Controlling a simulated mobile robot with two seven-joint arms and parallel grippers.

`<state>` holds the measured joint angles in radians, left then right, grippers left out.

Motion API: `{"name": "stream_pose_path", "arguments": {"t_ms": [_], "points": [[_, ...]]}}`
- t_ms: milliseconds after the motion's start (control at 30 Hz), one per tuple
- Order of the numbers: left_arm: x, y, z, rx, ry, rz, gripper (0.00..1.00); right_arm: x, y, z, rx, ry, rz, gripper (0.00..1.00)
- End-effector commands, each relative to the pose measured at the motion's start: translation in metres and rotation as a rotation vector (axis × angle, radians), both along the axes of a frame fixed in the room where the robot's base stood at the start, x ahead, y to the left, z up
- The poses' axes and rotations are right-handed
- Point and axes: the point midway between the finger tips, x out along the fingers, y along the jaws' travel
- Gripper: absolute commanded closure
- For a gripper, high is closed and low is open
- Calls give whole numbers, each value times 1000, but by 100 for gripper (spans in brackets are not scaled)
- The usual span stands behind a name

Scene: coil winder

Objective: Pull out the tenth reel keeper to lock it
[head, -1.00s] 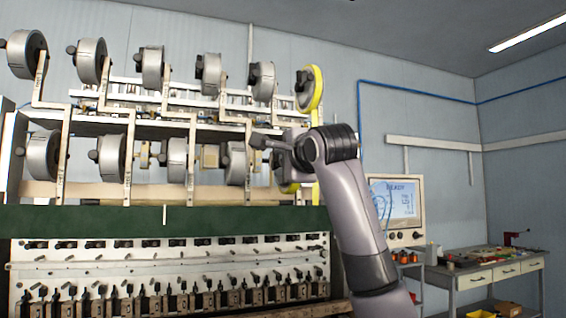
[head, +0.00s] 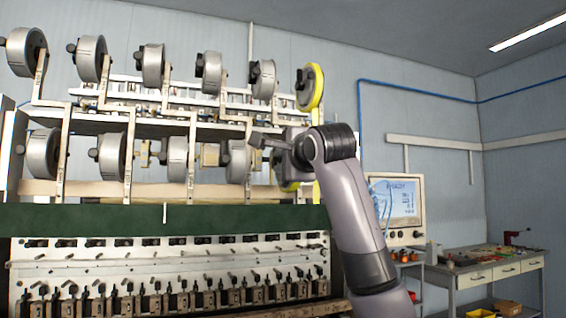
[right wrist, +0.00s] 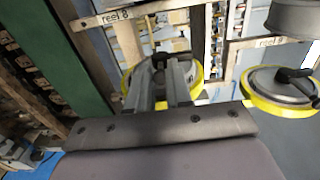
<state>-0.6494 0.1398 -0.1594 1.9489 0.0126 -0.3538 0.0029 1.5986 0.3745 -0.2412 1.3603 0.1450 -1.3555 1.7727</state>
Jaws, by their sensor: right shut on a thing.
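My right gripper (right wrist: 172,88) is shut on the dark keeper (right wrist: 160,60) at the hub of a yellow-rimmed reel (right wrist: 196,84). The fingers hide much of the keeper and the reel's middle, so I cannot tell how far out it is. In the head view my right gripper (head: 262,141) is at the right end of the lower reel row. It partly covers the yellow-rimmed reel (head: 290,186) there. My left gripper is not in view.
Another yellow-rimmed reel (right wrist: 283,90) with a black keeper is close on the right in the wrist view. A grey reel (right wrist: 295,15) is above it. A "reel 8" label bar (right wrist: 110,17) is at upper left. A monitor (head: 397,208) and a workbench (head: 485,272) stand right.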

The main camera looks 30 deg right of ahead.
Motion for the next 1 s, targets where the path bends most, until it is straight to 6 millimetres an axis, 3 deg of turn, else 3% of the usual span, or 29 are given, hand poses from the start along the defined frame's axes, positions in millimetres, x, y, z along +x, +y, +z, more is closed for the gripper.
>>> {"name": "stream_pose_path", "arguments": {"t_ms": [1000], "points": [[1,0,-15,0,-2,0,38,-23,4,0,1,0,-4,92]]}}
